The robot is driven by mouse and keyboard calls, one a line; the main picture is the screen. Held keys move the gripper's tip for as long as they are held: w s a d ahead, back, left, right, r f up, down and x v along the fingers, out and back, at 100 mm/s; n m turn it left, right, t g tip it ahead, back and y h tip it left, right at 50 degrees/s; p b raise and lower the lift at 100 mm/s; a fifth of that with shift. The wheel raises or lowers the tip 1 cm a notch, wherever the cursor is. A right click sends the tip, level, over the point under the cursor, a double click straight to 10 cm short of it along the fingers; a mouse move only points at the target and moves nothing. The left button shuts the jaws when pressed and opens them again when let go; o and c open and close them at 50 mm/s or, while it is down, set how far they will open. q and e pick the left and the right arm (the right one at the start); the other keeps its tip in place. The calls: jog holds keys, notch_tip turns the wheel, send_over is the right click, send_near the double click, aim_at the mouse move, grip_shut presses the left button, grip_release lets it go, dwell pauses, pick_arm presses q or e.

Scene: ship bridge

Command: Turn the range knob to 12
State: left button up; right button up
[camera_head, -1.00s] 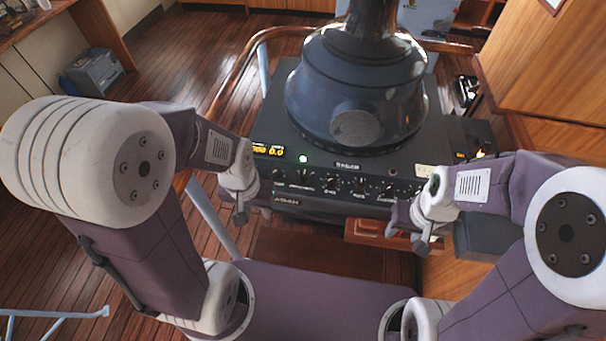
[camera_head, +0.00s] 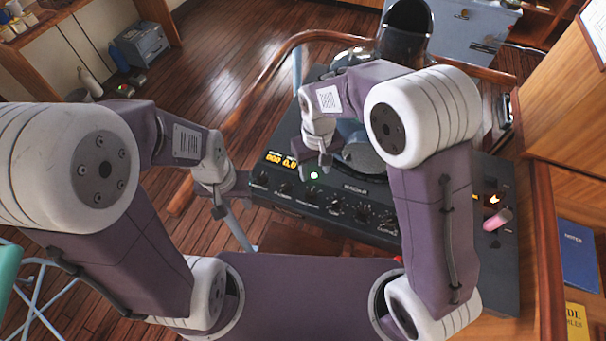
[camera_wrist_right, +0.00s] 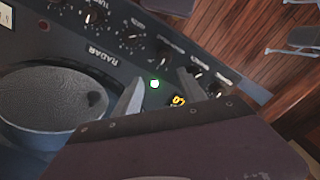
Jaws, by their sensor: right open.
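The dark radar console (camera_head: 415,245) carries a row of several black knobs (camera_head: 336,207) along its front. The row also shows in the right wrist view (camera_wrist_right: 163,55). The labels are too small to tell which is the range knob or its setting. My right gripper (camera_head: 318,165) is open and empty above the console, near the green light (camera_head: 314,175) and the yellow display (camera_head: 281,160). In the right wrist view its spread fingers (camera_wrist_right: 160,95) frame the green light, apart from the knobs. My left gripper (camera_head: 226,200) hangs beside the console's left end; its jaw opening is unclear.
The radar hood (camera_head: 362,158) rises behind the knob row, partly hidden by my right arm. A wooden rail (camera_head: 290,45) curves around the console. Blue (camera_head: 577,250) and yellow (camera_head: 577,322) books lie at far right.

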aim_at(311, 192)
jog(key=f, duration=0.2)
jog(key=s+f+p, duration=0.1)
jog(key=f, duration=0.2)
jog(key=f+p, duration=0.1)
jog(key=f, duration=0.1)
jog(key=shift+s+a+f, duration=0.15)
jog(key=shift+a+f, duration=0.25)
jog(key=shift+s+f, duration=0.1)
jog(key=shift+f, duration=0.45)
jog(key=c, duration=0.3)
pick_arm(q)
jog(key=r, duration=0.2)
jog(key=shift+s+r, duration=0.3)
jog(key=shift+r, duration=0.05)
pick_arm(e)
grip_shut()
